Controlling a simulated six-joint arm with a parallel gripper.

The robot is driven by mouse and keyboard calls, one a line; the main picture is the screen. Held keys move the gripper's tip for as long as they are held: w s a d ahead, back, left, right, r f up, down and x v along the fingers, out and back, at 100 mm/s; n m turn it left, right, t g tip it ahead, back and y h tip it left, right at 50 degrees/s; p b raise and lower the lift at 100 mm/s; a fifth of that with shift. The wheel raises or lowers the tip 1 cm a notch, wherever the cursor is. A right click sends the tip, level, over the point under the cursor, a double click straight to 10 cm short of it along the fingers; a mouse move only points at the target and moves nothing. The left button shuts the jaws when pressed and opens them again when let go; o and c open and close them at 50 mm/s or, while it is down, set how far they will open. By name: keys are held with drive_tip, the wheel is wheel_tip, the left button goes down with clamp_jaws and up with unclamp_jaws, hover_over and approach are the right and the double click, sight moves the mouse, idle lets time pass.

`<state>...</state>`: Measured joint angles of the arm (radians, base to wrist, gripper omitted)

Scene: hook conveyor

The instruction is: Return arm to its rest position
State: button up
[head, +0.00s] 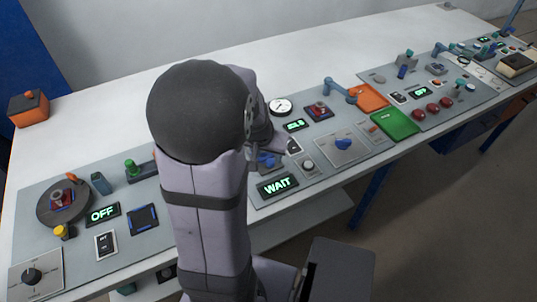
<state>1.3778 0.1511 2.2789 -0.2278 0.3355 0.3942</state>
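My arm (205,225) rises through the middle of the head view, with a large dark round joint at its top. It bends over the control bench there. The wrist end of my arm (272,136) shows in part just right of the dark joint, above the panel near a blue knob. The fingers cannot be made out, and the arm hides part of the panel behind it. I see nothing clearly held.
A white bench (120,112) carries grey panels. On the left are a dark turntable (44,212) and an "OFF" display (102,214). A "WAIT" display (277,186), a round gauge (281,105), a green tray (395,124) and an orange tray (368,97) lie to the right. An orange box (29,108) stands back left.

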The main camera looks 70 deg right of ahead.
idle(0.5)
drive_tip(key=a+f+y, duration=0.1)
drive_tip(key=a, duration=0.1)
drive_tip(key=s+a+n, duration=0.1)
drive_tip(key=a, duration=0.1)
drive_tip(key=a+f+n+y, duration=0.1)
drive_tip(key=a, duration=0.2)
drive_tip(key=shift+s+f+g+y, duration=0.2)
drive_tip(key=shift+f+g+y, duration=0.1)
drive_tip(key=shift+f, duration=0.05)
drive_tip(key=w+a+n, duration=0.5)
drive_tip(key=w+a, duration=0.1)
drive_tip(key=a, duration=0.4)
drive_tip(key=w+a+r+n+y, duration=0.1)
drive_tip(key=w+a+n, duration=0.4)
drive_tip(key=a, duration=0.6)
drive_tip(key=w+a+r+n, duration=0.1)
drive_tip(key=w+a+n, duration=0.5)
drive_tip(key=a, duration=0.5)
drive_tip(key=shift+w+a+y, duration=0.2)
drive_tip(key=shift+w+y, duration=0.1)
drive_tip(key=shift+y, duration=0.1)
